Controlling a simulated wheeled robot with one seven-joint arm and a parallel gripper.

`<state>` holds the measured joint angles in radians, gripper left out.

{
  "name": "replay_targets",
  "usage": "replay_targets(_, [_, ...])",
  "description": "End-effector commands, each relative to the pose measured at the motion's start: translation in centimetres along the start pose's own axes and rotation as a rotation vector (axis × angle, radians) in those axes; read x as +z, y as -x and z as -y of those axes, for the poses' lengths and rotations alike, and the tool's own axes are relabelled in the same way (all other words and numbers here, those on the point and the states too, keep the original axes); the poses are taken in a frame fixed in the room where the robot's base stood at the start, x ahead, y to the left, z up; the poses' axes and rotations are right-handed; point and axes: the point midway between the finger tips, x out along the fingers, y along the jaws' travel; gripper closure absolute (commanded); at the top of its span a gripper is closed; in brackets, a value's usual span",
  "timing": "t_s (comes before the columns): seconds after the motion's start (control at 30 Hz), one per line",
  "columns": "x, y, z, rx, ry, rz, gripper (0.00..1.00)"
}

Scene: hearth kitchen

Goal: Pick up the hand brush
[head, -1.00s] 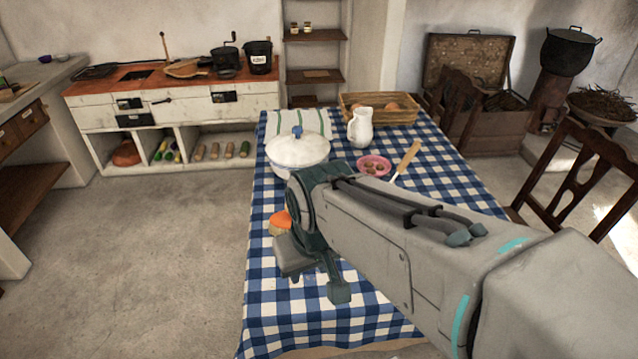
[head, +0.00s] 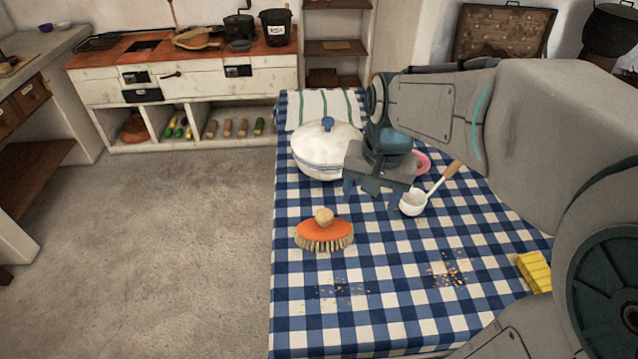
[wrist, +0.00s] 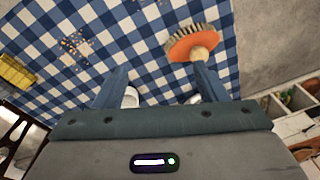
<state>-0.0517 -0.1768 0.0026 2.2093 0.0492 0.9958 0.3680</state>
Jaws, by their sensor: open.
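The hand brush (head: 324,236) has an orange body, a round wooden knob on top and pale bristles below. It rests on the blue checked tablecloth near the table's left edge. In the wrist view the brush (wrist: 192,42) is at the upper right, just beyond the right finger's tip, with its knob close to that finger. My gripper (head: 372,192) is open and empty above the table, behind and to the right of the brush in the head view. Both fingers also show in the wrist view (wrist: 162,76), spread apart.
A white lidded pot (head: 322,150) stands behind the brush. A white ladle (head: 414,202) with a wooden handle lies right of my gripper. Crumbs (head: 448,270) lie on the cloth (head: 300,325). A yellow sponge (head: 535,271) is at the right. The cloth around the brush is mostly clear.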

Motion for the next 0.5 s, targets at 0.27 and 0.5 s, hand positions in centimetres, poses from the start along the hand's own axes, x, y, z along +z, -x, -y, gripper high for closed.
replay_targets(0.27, [-5.2,-2.9,4.8,0.02,-0.231,0.113,0.34])
replay_targets(0.5, [-8.1,-5.8,8.3,0.049,-0.395,0.187,0.34])
